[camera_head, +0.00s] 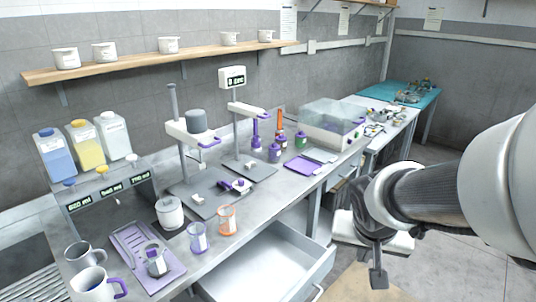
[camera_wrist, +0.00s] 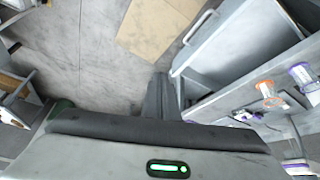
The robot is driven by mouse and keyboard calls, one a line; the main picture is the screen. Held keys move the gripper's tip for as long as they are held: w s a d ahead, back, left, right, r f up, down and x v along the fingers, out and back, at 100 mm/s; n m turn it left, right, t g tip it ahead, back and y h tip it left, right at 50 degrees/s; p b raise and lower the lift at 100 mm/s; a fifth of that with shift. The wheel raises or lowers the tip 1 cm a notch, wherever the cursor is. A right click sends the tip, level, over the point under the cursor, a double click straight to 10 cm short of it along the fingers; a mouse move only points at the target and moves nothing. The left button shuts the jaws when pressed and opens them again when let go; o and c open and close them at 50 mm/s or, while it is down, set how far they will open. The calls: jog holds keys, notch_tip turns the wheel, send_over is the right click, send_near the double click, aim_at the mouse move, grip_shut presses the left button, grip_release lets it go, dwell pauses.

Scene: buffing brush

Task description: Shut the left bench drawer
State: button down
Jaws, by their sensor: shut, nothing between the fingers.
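The left bench drawer (camera_head: 272,264) is pulled out from under the grey bench (camera_head: 190,262), low in the middle of the head view. It looks empty, and its bar handle (camera_head: 318,292) is on its front. In the wrist view the open drawer (camera_wrist: 235,45) is at the upper right, with its handle (camera_wrist: 198,27) on the front. My gripper (camera_head: 378,278) is shut and empty, pointing down, to the right of the drawer front in the head view. In the wrist view my fingers (camera_wrist: 162,88) are left of the drawer's near corner, apparently apart from it.
On the bench are an orange-rimmed beaker (camera_head: 228,219), a purple tray (camera_head: 142,255), mugs (camera_head: 92,285) and stands (camera_head: 195,135). A tan mat (camera_head: 360,285) lies on the floor before the drawer. Grey floor (camera_wrist: 90,50) is open to the left in the wrist view.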

jog(key=w+d+f+m+t+b, duration=0.1)
jog(key=w+d+f+b, duration=0.15)
jog(key=f, duration=0.35)
jog(key=w+d+f+b, duration=0.1)
jog(key=w+f, duration=0.2)
jog(key=f, duration=0.4)
jog(key=m+t+y+b, duration=0.2)
jog(key=y+b, duration=0.1)
jog(key=b, duration=0.5)
send_near(318, 280)
notch_tip(318, 280, down, 3)
jog(key=d, duration=0.3)
jog(key=shift+w+a+f, duration=0.2)
jog(key=shift+w+a, duration=1.2)
jog(key=shift+w, duration=0.1)
jog(key=shift+a, duration=0.1)
